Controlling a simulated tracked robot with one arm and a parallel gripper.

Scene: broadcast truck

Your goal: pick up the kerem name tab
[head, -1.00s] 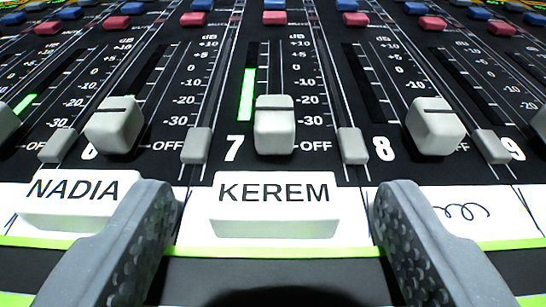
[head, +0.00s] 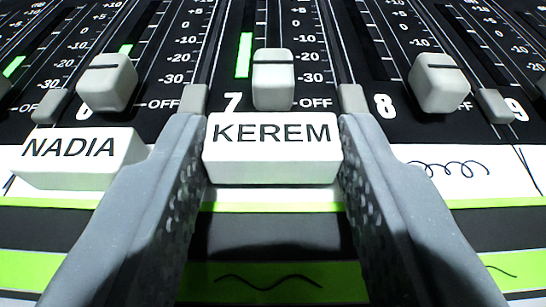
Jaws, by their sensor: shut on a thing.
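The KEREM name tab (head: 272,160) is a white block with black letters, in the middle of the head view below channel 7. My gripper (head: 272,150) is shut on it, one finger against each short side. The tab looks level and its lettering faces me. Whether it is clear of the white strip beneath cannot be told for certain. A NADIA name tab (head: 78,160) sits on the strip to the left, beside my left finger.
Fader knobs stand just behind: one at channel 7 (head: 273,80), one at channel 8 (head: 438,83) and one at the left (head: 106,82). A white strip with a scribble (head: 450,168) lies to the right. Green bands cross the front.

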